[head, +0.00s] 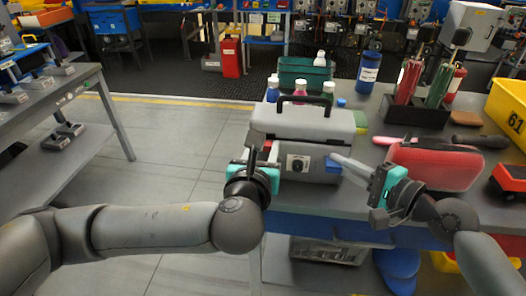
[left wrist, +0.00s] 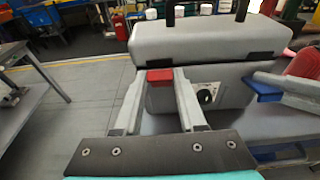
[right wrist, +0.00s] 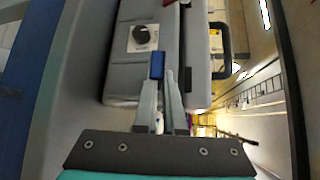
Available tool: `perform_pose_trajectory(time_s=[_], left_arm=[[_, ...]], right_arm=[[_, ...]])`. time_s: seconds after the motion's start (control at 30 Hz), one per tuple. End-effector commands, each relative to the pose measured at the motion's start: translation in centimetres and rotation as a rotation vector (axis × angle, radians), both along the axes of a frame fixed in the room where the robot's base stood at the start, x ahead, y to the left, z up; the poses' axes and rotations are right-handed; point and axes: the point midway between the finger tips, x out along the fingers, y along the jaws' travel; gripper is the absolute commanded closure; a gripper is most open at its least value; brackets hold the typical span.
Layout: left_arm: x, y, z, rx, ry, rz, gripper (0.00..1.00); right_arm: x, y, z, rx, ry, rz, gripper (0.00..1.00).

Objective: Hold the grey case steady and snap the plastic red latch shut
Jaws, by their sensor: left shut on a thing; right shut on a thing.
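The grey case (head: 320,175) stands upright at the table's near-left edge, its lid (head: 300,122) down and its black handle up. A white plate with a dark round knob (right wrist: 142,36) is on its front. The red latch (left wrist: 160,77) is at the front left of the case, between my left fingertips. My left gripper (left wrist: 160,80) is shut on it; in the head view my gripper mostly hides it. The blue latch (right wrist: 157,65) is at the front right. My right gripper (right wrist: 160,76) is shut on it, its fingers close together. I cannot tell whether either latch is fastened.
A red case (head: 435,167) lies close to the right of my right gripper. Bottles (head: 369,72) and a green bin (head: 305,74) stand behind the grey case. A black holder (head: 414,112) and a yellow bin (head: 508,105) are farther right.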

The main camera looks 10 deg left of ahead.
Motion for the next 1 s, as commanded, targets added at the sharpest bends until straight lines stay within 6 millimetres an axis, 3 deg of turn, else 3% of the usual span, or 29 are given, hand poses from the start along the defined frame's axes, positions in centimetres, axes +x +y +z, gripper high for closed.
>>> perform_pose_trajectory(time_s=[0.4,0.77,0.8,1.0], left_arm=[[0.82,0.21,0.69,0.005,0.177,0.004,1.0],[0.8,0.16,0.72,0.005,0.19,0.002,1.0],[0.8,0.16,0.72,0.005,0.189,0.001,0.59],[0.77,0.09,0.72,0.004,0.189,-0.001,0.37]], right_arm=[[0.01,0.02,0.29,0.004,-0.005,0.0,1.0],[0.03,0.0,0.28,0.004,-0.005,0.0,1.0],[0.03,0.0,0.28,0.004,-0.005,0.0,1.0],[0.04,-0.01,0.28,0.003,-0.005,-0.001,1.0]])
